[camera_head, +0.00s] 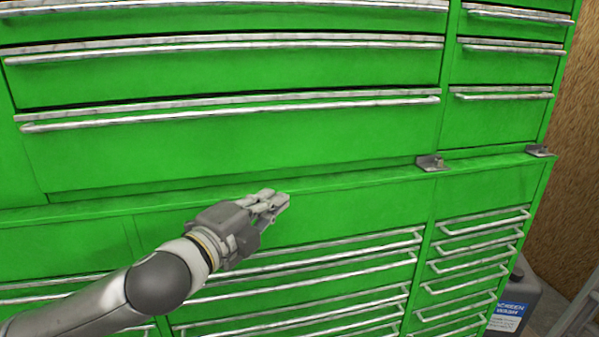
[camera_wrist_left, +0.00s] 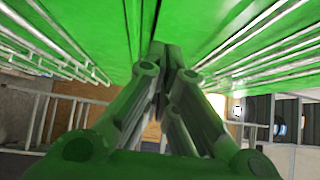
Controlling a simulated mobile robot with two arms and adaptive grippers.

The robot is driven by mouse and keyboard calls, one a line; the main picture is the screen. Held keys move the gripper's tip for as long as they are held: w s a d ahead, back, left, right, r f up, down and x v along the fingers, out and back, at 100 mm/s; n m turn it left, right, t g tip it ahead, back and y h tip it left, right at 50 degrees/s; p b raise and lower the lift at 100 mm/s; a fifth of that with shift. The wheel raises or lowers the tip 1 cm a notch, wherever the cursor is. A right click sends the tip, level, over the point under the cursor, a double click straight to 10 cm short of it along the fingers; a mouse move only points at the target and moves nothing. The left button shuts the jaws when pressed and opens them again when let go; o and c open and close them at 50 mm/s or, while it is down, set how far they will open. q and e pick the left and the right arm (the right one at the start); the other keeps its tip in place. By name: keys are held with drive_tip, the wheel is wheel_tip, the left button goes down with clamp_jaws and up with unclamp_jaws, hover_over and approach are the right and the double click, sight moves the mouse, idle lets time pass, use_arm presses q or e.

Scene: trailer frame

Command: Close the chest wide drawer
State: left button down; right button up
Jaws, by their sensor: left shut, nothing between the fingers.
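A green tool chest (camera_head: 330,215) with silver bar handles fills most of the head view. Its upper part has wide drawers (camera_head: 230,135) on the left and narrow ones on the right. The wide drawer fronts look nearly level with the chest face; I cannot tell whether one stands slightly out. My left gripper (camera_head: 281,199) is shut and empty, in front of the chest near the ledge between upper and lower parts. Its fingers also show in the left wrist view (camera_wrist_left: 165,75), close to the green face. My right gripper is not in view.
Lower drawers with long handles (camera_head: 300,285) lie below the gripper, and narrow handled drawers (camera_head: 465,262) are to the right. Metal brackets (camera_head: 432,163) sit on the ledge. A grey jug (camera_head: 512,300) stands at the lower right by a wooden wall (camera_head: 565,170).

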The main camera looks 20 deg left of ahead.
use_arm(q)
drive_tip(key=p, duration=0.3)
approach(294, 163)
drive_tip(key=w+d, duration=0.4)
drive_tip(key=w, duration=0.1)
drive_tip(key=shift+w+a+f+p, duration=0.15)
drive_tip(key=shift+w+a+p, duration=0.2)
drive_tip(key=shift+w+a, duration=0.1)
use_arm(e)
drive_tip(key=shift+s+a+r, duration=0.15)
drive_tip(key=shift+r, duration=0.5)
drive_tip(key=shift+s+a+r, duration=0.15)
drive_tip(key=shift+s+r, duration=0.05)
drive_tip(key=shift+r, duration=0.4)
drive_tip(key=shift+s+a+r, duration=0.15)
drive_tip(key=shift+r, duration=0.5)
use_arm(q)
drive_tip(key=shift+a, duration=0.1)
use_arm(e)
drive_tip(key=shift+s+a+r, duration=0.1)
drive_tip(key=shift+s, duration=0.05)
